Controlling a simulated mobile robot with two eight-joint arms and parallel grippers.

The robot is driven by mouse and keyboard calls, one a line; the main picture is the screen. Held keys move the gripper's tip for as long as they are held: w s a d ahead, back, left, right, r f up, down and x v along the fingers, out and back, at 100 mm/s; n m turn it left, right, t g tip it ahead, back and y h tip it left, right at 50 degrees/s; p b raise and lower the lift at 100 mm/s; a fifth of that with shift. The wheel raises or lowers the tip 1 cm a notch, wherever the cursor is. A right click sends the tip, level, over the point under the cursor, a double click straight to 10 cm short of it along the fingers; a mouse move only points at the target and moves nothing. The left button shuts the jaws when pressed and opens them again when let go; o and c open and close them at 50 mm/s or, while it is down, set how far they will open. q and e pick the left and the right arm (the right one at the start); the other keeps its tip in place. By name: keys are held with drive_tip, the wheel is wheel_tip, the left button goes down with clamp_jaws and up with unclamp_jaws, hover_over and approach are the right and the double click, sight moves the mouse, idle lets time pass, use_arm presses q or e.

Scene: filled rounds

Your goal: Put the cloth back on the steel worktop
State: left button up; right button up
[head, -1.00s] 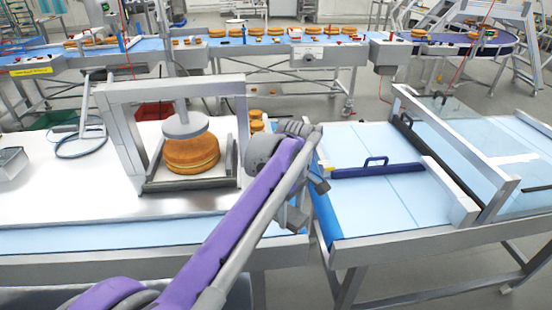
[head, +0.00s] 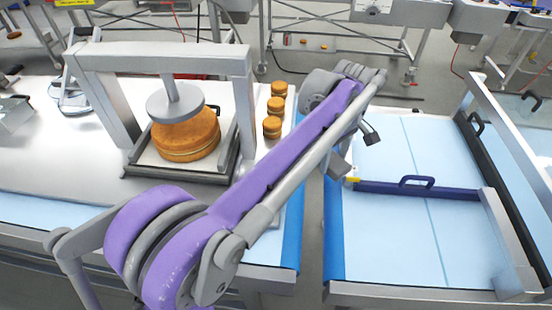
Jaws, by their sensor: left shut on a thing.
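My left gripper (head: 354,151) hangs at the far end of my purple and grey arm, by the gap between the two tables. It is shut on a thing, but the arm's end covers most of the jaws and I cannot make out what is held. I see no cloth clearly. The steel worktop (head: 60,150) is at the left, pale and shiny, with a light-blue strip along its front. My right gripper is not in view.
A press frame (head: 160,62) with a round plate stands on the worktop over a big layered cake (head: 186,138). Several small cakes (head: 272,127) stand right of it. A light-blue table (head: 395,240) at the right bears a dark-blue bar (head: 450,192) with a handle.

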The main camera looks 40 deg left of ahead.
use_arm(q)
drive_tip(key=s+a, duration=0.2)
drive_tip(key=a, duration=0.2)
drive_tip(key=s+a, duration=0.3)
drive_tip(key=a, duration=0.2)
drive_tip(key=s+a+p, duration=0.1)
drive_tip(key=s+a, duration=0.2)
drive_tip(key=a, duration=0.2)
drive_tip(key=shift+s+a+f, duration=0.1)
drive_tip(key=shift+f, duration=1.65)
drive_tip(key=shift+f, duration=0.15)
drive_tip(key=o, duration=1.2)
drive_tip(key=shift+o, duration=0.2)
drive_tip(key=shift+r, duration=0.3)
wheel_tip(320, 180, up, 12)
drive_tip(key=p, duration=0.1)
